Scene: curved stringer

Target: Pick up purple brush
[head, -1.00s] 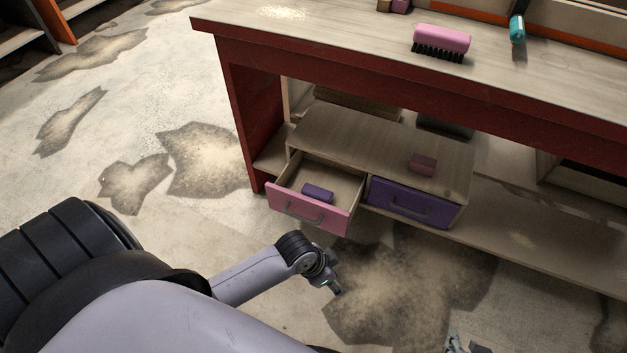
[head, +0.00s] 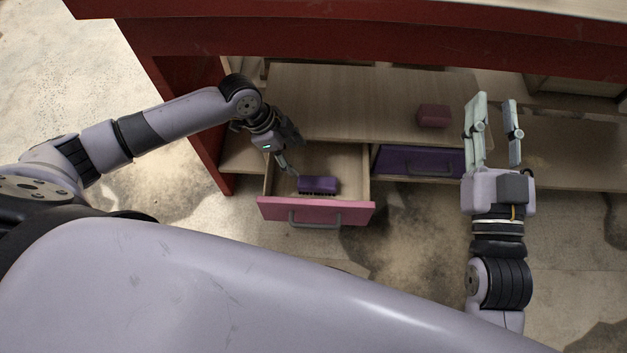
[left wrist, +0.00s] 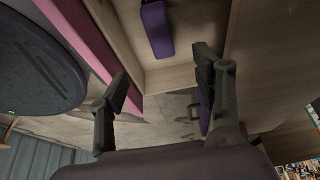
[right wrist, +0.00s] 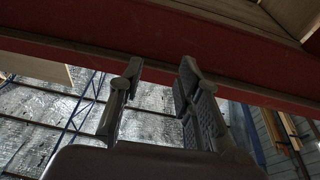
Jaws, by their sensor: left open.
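The purple brush (head: 318,185) lies bristles down in the open pink-fronted drawer (head: 316,211) in the head view. It also shows at the top of the left wrist view (left wrist: 157,28). My left gripper (head: 289,170) is over the left part of the drawer, just left of the brush and apart from it. In the left wrist view its fingers (left wrist: 160,88) are wide apart with nothing between them. My right gripper (head: 495,115) is raised at the right, in front of the purple drawer's right end, fingers apart and empty; the right wrist view shows the same (right wrist: 158,80).
The purple drawer (head: 420,162) beside the open one is shut. A dark pink block (head: 434,115) sits on top of the drawer unit (head: 350,100). The red workbench edge (head: 350,45) overhangs the unit. The floor in front is clear.

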